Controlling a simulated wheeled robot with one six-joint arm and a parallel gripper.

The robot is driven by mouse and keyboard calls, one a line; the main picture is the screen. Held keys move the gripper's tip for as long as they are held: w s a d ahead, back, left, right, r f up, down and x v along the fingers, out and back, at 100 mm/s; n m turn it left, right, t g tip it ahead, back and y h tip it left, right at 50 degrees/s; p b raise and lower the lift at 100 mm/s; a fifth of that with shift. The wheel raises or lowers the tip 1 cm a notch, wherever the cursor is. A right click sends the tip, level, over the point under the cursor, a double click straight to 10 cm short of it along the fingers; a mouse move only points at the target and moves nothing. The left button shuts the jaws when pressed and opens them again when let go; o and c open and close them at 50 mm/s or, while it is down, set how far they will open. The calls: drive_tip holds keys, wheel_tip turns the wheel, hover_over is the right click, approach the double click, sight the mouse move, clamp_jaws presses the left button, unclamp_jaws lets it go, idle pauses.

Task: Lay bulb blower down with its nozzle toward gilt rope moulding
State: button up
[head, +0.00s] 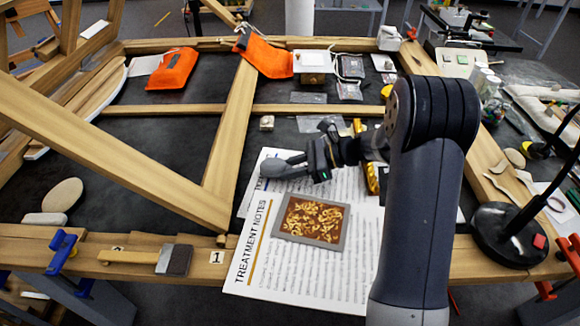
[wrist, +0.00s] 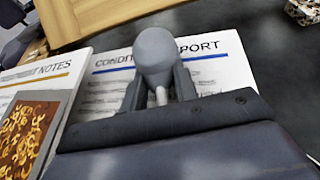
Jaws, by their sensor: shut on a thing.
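The bulb blower (head: 276,168) is dark grey with a round bulb; it also shows in the wrist view (wrist: 154,52). My gripper (head: 309,162) is shut on it, with the fingers (wrist: 160,92) on either side of its narrow part. The bulb points away from my gripper, and a thin pale stem runs back toward my palm. The blower is over the printed sheets; I cannot tell its exact height. A gold piece (head: 373,178), possibly the gilt rope moulding, lies beside my arm, which partly hides it.
A grey-bordered panel with gold scrollwork (head: 313,220) lies on the treatment notes sheet (head: 262,262). A condition report sheet (wrist: 215,65) lies under the blower. Wooden beams (head: 235,125) stand to the left. A black lamp base (head: 500,235) stands right. Dark table is bare around (head: 160,125).

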drive_tip(key=shift+f, duration=0.15)
drive_tip(key=shift+f, duration=0.1)
drive_tip(key=o, duration=1)
drive_tip(key=shift+b, duration=0.35)
